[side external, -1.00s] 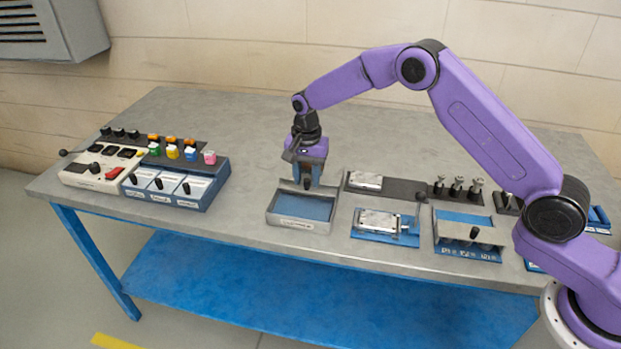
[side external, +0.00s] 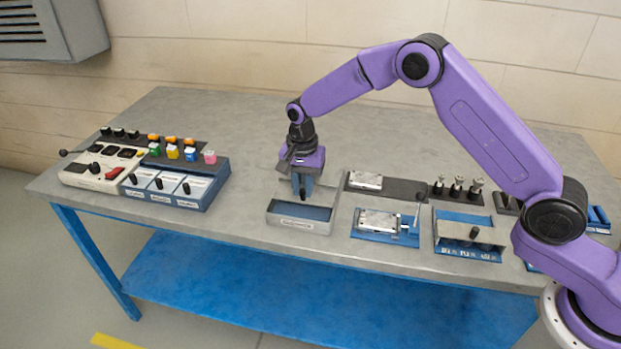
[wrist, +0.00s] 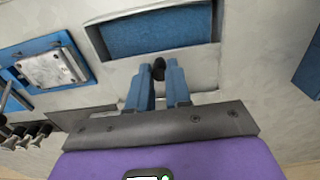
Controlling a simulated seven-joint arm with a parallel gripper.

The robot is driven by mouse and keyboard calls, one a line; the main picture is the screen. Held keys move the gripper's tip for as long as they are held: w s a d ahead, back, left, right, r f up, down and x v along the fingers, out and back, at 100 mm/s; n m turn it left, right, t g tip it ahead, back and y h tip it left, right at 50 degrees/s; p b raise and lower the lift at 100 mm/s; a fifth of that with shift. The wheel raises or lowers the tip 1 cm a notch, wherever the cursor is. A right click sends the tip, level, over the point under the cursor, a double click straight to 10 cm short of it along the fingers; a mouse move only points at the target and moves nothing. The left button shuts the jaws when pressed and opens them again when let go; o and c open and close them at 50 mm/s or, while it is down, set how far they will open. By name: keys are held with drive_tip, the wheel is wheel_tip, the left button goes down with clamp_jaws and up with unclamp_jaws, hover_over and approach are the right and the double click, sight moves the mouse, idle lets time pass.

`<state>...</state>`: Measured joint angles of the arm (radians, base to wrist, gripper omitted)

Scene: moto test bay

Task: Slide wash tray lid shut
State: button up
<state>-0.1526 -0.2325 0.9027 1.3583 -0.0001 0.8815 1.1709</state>
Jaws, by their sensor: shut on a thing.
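The wash tray (side external: 328,227) is a grey box with a blue inside and a white label on its front wall. Its grey lid (side external: 279,203) covers the rear part, and a blue strip stays open along the front. In the wrist view the lid (wrist: 205,72) lies flat, with the blue opening (wrist: 160,32) beyond it. My gripper (side external: 303,194) points down over the tray, shut on the lid's black knob (wrist: 158,69). In the wrist view my gripper's blue fingers (wrist: 160,80) stand on both sides of the knob.
Right of the tray are a metal block on a blue plate (side external: 378,222) and a blue-and-grey box (side external: 468,240). A control panel (side external: 95,169) and a blue switch box (side external: 178,190) stand at the left. The bench between switch box and tray is clear.

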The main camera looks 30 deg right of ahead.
drive_tip(key=shift+s+a, duration=1.8)
drive_tip(key=shift+a, duration=0.05)
drive_tip(key=o, duration=0.7)
wheel_tip(320, 180, up, 7)
drive_tip(key=shift+r, duration=0.1)
